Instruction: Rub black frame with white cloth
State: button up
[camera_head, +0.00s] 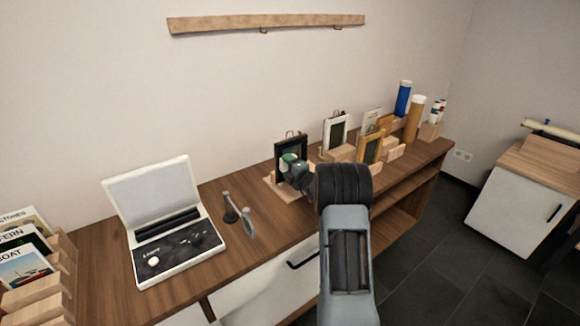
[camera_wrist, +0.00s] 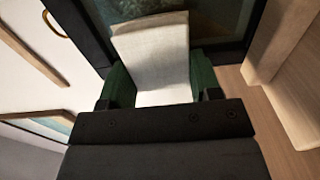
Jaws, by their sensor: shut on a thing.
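The black frame (camera_head: 284,148) stands upright on a light wooden stand on the counter in the head view. In the wrist view the black frame (camera_wrist: 88,30) fills the upper part, with a dark picture inside it. My gripper (camera_head: 292,163) is right in front of the frame. Its green fingers, seen in the wrist view (camera_wrist: 158,88), are shut on the white cloth (camera_wrist: 152,50). The cloth sticks out beyond the fingers and lies over the frame's lower edge and picture area. Whether it presses on the frame I cannot tell.
A white frame (camera_head: 336,132) and a wooden frame (camera_head: 371,148) stand right of the black frame. An open white case (camera_head: 165,240) and a small stand (camera_head: 238,216) are to its left on the wooden counter (camera_head: 262,240). Blue and tan cylinders stand farther right.

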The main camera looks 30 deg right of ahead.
jog(key=w+d+p, duration=0.1)
jog(key=d, duration=0.6)
dwell(0.6)
jog(key=shift+a, duration=0.15)
jog(key=shift+s+a, duration=0.15)
jog(key=shift+a, duration=0.7)
jog(key=shift+s+a, duration=0.1)
jog(key=shift+a, duration=0.75)
jog(key=shift+a, duration=0.1)
jog(key=a, duration=0.3)
jog(key=shift+s+a, duration=0.1)
jog(key=shift+s, duration=0.1)
jog(key=shift+s, duration=0.1)
jog(key=shift+s+d+p, duration=0.15)
jog(key=shift+s+d, duration=0.05)
jog(key=shift+s, duration=1.25)
jog(key=shift+s+d+p, duration=0.15)
jog(key=shift+s, duration=1.25)
